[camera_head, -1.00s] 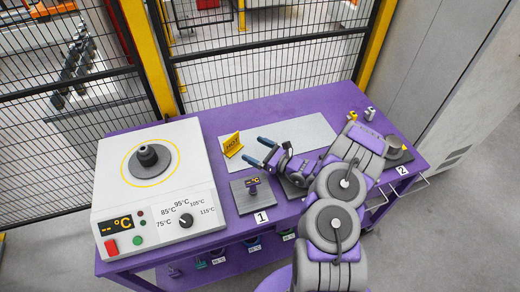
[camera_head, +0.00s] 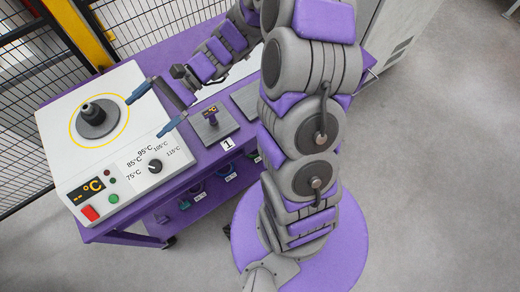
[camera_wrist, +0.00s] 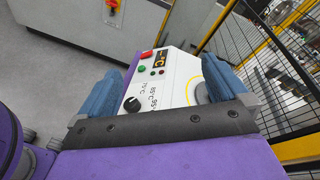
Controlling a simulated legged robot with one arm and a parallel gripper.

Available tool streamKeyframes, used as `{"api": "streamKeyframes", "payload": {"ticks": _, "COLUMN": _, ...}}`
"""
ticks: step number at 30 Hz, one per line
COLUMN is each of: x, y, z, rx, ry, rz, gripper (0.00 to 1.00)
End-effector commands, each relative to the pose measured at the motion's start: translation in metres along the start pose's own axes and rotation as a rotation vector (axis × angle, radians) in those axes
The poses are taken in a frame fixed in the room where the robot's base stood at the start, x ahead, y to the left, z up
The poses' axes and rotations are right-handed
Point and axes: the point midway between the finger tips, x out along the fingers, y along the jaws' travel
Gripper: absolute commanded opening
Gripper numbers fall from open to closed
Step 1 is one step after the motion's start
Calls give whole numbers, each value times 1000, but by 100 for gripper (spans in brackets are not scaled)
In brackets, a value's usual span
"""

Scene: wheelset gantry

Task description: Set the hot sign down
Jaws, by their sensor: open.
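The yellow hot sign does not show in either current view; my arm covers part of the table in the head view. My gripper (camera_head: 155,108) is open with its blue fingers spread wide, close to the right edge of the white heater (camera_head: 98,165). In the wrist view nothing is between the fingers of my gripper (camera_wrist: 165,68); the heater (camera_wrist: 178,88) lies beyond them. The heater has a dark cone (camera_head: 94,114) on its round plate, a black dial (camera_head: 155,166) and a display (camera_head: 86,190) reading "-- °C".
A mesh fence (camera_head: 30,100) stands behind. The grey floor (camera_head: 430,190) at right is clear.

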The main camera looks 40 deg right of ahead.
Motion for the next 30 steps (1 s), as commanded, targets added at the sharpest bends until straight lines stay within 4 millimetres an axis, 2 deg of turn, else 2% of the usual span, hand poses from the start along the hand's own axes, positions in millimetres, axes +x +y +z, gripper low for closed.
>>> {"api": "streamKeyframes", "payload": {"ticks": 1, "x": 4, "y": 11, "z": 17, "rx": -50, "ry": 15, "rz": 70, "gripper": 100}}
{"api": "streamKeyframes", "payload": {"ticks": 6, "x": 10, "y": 54, "z": 58, "rx": -187, "ry": 72, "rz": 299, "gripper": 100}}
{"api": "streamKeyframes", "payload": {"ticks": 10, "x": 6, "y": 89, "z": 82, "rx": -286, "ry": 128, "rz": 469, "gripper": 100}}
{"api": "streamKeyframes", "payload": {"ticks": 14, "x": -7, "y": 121, "z": 98, "rx": -381, "ry": 200, "rz": 632, "gripper": 100}}
{"api": "streamKeyframes", "payload": {"ticks": 21, "x": -50, "y": 173, "z": 120, "rx": -537, "ry": 355, "rz": 914, "gripper": 100}}
{"api": "streamKeyframes", "payload": {"ticks": 27, "x": -94, "y": 203, "z": 133, "rx": -635, "ry": 494, "rz": 1108, "gripper": 100}}
{"api": "streamKeyframes", "payload": {"ticks": 30, "x": -111, "y": 212, "z": 138, "rx": -664, "ry": 548, "rz": 1173, "gripper": 100}}
